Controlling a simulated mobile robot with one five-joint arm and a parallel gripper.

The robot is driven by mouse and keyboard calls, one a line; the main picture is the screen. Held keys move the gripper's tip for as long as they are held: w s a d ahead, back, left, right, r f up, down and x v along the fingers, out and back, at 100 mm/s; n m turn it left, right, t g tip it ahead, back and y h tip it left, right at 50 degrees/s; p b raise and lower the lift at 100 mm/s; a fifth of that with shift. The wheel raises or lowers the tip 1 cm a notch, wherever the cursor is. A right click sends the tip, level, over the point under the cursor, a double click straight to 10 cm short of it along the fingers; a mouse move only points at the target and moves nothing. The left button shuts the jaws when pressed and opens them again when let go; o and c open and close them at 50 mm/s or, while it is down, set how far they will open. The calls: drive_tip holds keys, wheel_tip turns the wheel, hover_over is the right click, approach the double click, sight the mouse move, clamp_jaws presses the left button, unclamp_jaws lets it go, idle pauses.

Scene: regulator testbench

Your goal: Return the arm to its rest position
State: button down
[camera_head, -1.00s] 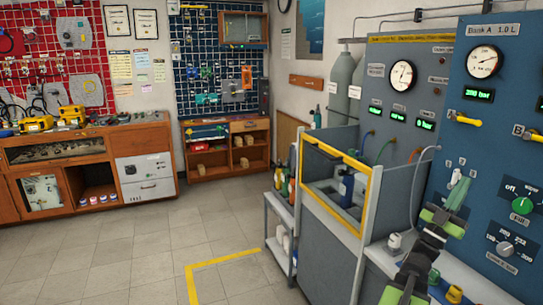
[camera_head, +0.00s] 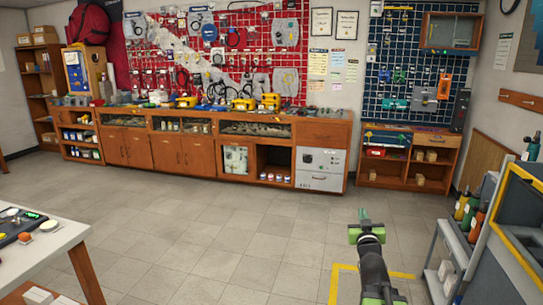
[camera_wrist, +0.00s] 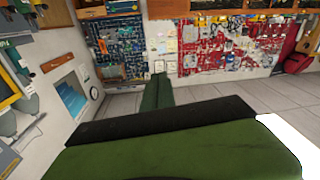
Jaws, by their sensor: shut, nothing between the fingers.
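My gripper (camera_head: 364,217) shows in the head view at the lower right, with green fingers at the end of my dark arm. It points away from me over open floor, above the yellow floor marking. Its fingers are shut and hold nothing. In the wrist view the green fingers (camera_wrist: 157,92) are together in the middle, with the room behind them tilted.
A grey shelf cart (camera_head: 448,250) with bottles stands close on the right, beside a yellow-framed bench (camera_head: 512,215). A white table (camera_head: 62,240) is at the lower left. Wooden cabinets (camera_head: 180,150) line the far wall. The grey floor (camera_head: 220,235) between is clear.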

drive_tip(key=s+a+f+n+g+y, duration=0.25)
drive_tip(key=a+f+g, duration=0.25)
drive_tip(key=a+f, duration=0.45)
drive_tip(key=s+a+f+n+g+y, duration=0.1)
drive_tip(key=s+a+f+g+y, duration=0.3)
drive_tip(key=a+f, duration=0.55)
drive_tip(key=s+d+f+m+g+h, duration=0.1)
drive_tip(key=s+f+g, duration=0.25)
drive_tip(key=s, duration=0.35)
drive_tip(key=s+f+m+g+h, duration=0.1)
drive_tip(key=s+f+g, duration=0.1)
drive_tip(key=s+g, duration=0.35)
wheel_tip(320, 180, up, 15)
drive_tip(key=s+a+p, duration=0.2)
drive_tip(key=p, duration=1.3)
drive_tip(key=shift+s+a, duration=0.25)
drive_tip(key=shift+s, duration=0.1)
